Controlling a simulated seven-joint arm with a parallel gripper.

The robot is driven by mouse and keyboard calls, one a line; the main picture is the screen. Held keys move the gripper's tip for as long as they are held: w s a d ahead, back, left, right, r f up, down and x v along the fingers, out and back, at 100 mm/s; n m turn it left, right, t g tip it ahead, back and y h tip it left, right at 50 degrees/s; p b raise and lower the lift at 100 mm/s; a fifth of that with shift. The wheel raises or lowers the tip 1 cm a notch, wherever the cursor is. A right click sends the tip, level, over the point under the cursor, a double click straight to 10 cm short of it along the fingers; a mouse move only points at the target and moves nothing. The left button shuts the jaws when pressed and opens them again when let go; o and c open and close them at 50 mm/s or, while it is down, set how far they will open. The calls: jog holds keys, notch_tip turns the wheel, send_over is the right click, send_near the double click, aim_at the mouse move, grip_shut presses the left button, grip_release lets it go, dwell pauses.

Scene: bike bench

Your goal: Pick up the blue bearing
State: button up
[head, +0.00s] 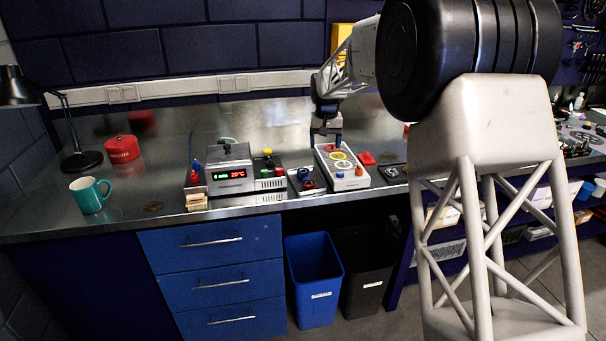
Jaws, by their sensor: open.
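My gripper (325,137) points down just above the far end of a white panel (361,182) on the metal bench. It is open, but its fingertips are small and dark here. Coloured rings lie along the panel: an orange one, a yellow ring (337,155) and a pale ring (343,165). Small blue and orange round parts sit at its front end. A dark tray (294,185) left of the panel holds small red and bluish round parts (308,184). I cannot tell for sure which blue part is the bearing. I see nothing held in the gripper.
A heater box with a red and green display (231,174) stands left of the tray, beside a unit with green and red parts (268,172). A red block (366,158) lies right of the panel. A teal mug (90,194), red tin (122,149) and black lamp (81,160) stand far left.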

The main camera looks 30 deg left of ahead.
send_over(303, 168)
jog(key=s, duration=0.1)
jog(key=shift+n, duration=0.3)
jog(key=f, duration=0.5)
jog(key=shift+d, duration=0.25)
jog(key=shift+f, duration=1.2)
jog(key=shift+s+d+f, duration=0.1)
jog(key=shift+d+f, duration=0.05)
jog(key=shift+f, duration=2.5)
jog(key=c, duration=1)
jog(key=shift+r, duration=0.2)
